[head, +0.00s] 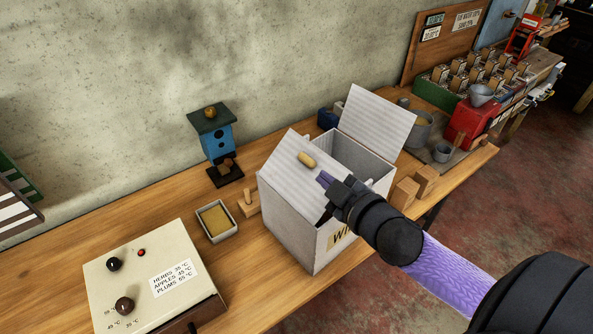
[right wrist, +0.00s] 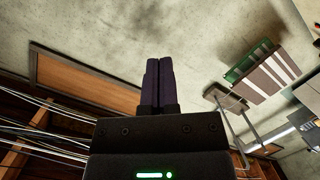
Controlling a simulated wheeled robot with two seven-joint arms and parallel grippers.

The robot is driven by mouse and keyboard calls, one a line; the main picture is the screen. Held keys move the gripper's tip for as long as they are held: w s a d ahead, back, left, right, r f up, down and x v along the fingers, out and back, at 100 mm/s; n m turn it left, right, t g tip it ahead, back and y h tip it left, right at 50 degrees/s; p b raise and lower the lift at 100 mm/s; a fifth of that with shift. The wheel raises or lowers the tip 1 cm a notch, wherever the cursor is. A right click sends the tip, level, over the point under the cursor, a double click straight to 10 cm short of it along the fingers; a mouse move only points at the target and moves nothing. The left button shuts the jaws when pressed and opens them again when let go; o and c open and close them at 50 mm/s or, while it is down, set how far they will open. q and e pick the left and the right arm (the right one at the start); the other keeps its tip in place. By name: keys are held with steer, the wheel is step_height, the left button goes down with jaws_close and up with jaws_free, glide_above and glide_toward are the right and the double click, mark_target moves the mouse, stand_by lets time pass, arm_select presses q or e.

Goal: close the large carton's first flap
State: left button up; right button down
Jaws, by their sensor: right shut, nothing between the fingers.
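The large carton (head: 291,222) stands on the workbench, pale grey-white, with dark lettering on its front partly hidden by my right arm. One flap (head: 378,120) stands up and leans outward at the back right. Another flap (head: 290,165) slopes at the left side of the top, and a tan peg-like piece (head: 306,159) shows against it. The opening (head: 355,158) between them is uncovered. My right gripper (head: 324,179) is shut and empty, its purple fingers over the carton's near side by the left flap; I cannot tell whether they touch. The right wrist view shows the fingers (right wrist: 158,85) together. My left gripper is out of view.
A blue birdhouse (head: 218,140), a small tray (head: 216,221) and a cream control box (head: 154,278) stand left of the carton. Wooden blocks (head: 415,186), grey buckets (head: 418,128) and a red box (head: 471,122) are at the right. Bare bench lies in front of the tray.

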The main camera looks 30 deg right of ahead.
steer(key=b, duration=0.2)
glide_above(306, 179)
steer(key=f, duration=0.4)
steer(key=shift+a+f, duration=0.1)
steer(key=shift+a, duration=0.2)
steer(key=shift+d+f, duration=0.25)
steer(key=shift+d, duration=0.05)
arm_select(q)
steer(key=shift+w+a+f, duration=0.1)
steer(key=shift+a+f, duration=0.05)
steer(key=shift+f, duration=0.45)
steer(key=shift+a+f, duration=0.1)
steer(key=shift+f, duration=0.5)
